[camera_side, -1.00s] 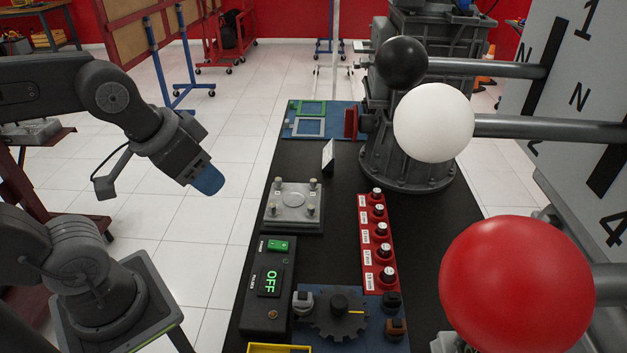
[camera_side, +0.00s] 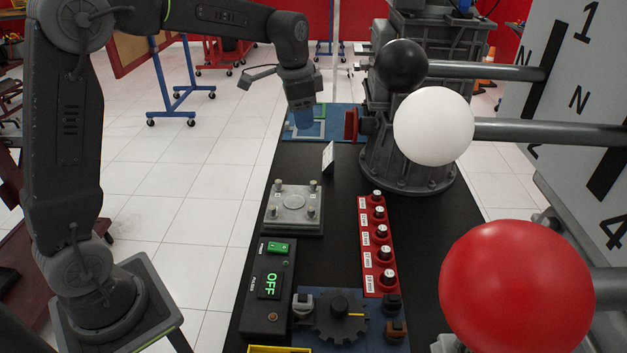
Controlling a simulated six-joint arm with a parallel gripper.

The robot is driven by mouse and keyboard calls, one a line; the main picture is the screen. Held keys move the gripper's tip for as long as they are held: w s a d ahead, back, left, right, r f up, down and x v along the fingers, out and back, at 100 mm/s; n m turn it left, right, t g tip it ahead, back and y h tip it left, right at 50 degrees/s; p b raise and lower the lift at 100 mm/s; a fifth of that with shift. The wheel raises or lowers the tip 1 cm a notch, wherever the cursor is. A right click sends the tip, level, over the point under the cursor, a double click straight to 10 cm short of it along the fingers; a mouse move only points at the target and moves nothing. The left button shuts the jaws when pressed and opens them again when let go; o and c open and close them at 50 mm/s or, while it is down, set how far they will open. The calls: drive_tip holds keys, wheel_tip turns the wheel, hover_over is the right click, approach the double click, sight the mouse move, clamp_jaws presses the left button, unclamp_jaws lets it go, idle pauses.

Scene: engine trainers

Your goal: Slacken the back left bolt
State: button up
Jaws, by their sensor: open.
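A grey metal plate (camera_side: 292,202) with a bolt standing at each corner sits on the black bench. The far left bolt (camera_side: 278,184) in this view stands upright in the plate, and the far right bolt (camera_side: 313,186) is beside it. The near left bolt (camera_side: 273,212) and near right bolt (camera_side: 311,211) also stand upright. How tight any bolt is cannot be seen.
A red rack (camera_side: 363,235) with several labelled sockets lies right of the plate. A black control box (camera_side: 266,292) reading OFF is nearer. A small white card (camera_side: 328,157) stands behind the plate. Large black, white and red balls on levers (camera_side: 434,122) crowd the right.

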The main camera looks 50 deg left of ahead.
sight(314, 182)
drive_tip(key=w+a+f+m+g, duration=0.25)
drive_tip(key=w+a+f, duration=0.35)
drive_tip(key=w+f, duration=0.45)
drive_tip(key=shift+m+t, duration=0.25)
drive_tip(key=shift+t, duration=0.1)
drive_tip(key=f, duration=0.5)
drive_tip(key=s+f, duration=0.1)
drive_tip(key=f, duration=0.9)
drive_tip(key=shift+s+a+f, duration=0.2)
drive_tip(key=shift+f, duration=0.05)
drive_tip(key=shift+c, duration=0.4)
clamp_jaws()
